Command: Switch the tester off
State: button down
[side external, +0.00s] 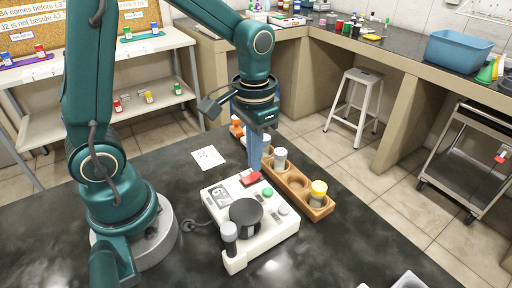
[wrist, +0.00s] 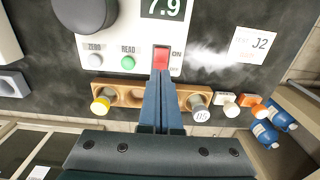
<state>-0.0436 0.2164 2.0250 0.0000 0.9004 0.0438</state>
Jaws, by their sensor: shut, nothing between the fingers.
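The tester (side external: 232,254) is a white box on the dark bench, with a dark display (wrist: 166,8) reading 7.9. It also shows in the wrist view (wrist: 112,23). Its red rocker switch (wrist: 161,54) has ON printed beside its upper part and a fainter label, likely OFF, beside its lower end. In the side view the red switch (side external: 250,180) is near the tester's far edge. My gripper (wrist: 161,73) is shut and empty, fingers pointing down, with tips at the switch's lower end. It also shows in the side view (side external: 254,167). Whether the tips touch the switch is unclear.
A green READ button (wrist: 128,62) and a grey ZERO button (wrist: 95,60) are beside the switch. A round black part (side external: 245,213) rises from the tester. A wooden rack (side external: 298,186) with capped vials stands close behind. A card marked J2 (wrist: 257,45) lies on the bench.

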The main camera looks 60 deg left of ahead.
aim_at(255, 175)
jog(key=shift+f, duration=0.95)
dwell(0.4)
jog(key=shift+r, duration=3.55)
jog(key=shift+r, duration=0.1)
jog(key=s+d+r+t, duration=0.1)
jog(key=s+r+t, duration=0.1)
jog(key=s+t, duration=0.3)
jog(key=shift+s+r+t, duration=0.25)
jog(key=shift+s+t, duration=0.05)
jog(key=shift+s, duration=1.35)
